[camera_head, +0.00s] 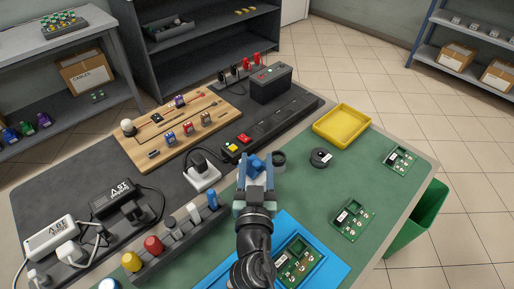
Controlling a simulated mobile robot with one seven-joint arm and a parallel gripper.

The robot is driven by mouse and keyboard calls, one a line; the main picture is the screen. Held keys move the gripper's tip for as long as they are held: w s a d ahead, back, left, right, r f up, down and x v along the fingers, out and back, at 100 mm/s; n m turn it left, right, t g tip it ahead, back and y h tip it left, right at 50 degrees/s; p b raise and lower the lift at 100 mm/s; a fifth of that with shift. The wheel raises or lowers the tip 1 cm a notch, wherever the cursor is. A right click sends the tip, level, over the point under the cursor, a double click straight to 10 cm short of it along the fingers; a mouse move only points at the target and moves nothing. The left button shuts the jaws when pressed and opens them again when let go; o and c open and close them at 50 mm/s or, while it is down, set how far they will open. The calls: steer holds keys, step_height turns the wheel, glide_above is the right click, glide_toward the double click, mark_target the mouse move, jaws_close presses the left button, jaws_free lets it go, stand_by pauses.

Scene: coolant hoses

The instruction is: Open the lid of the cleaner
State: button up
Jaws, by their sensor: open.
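My gripper (255,172) reaches up the middle of the picture over the green mat, its two fingers apart. A small blue piece shows between the fingertips; I cannot tell whether it is part of my gripper or a thing behind it. Just right of the fingertips stands a small dark round container (279,159), partly hidden by my gripper. Further right lies a flat black round tin (321,158) with a pale mark on top. I cannot tell which of these is the cleaner, or whether a lid is shut.
A yellow tray (342,125) and green circuit boards (352,219) lie on the green mat (385,225). A blue tray (325,262) with a board is beside my arm. Left are a row of coloured-capped items, a white socket box (202,178) and a wooden board (222,112).

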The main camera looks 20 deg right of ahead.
mark_target(257, 158)
steer(key=shift+x, duration=1.6)
jaws_close()
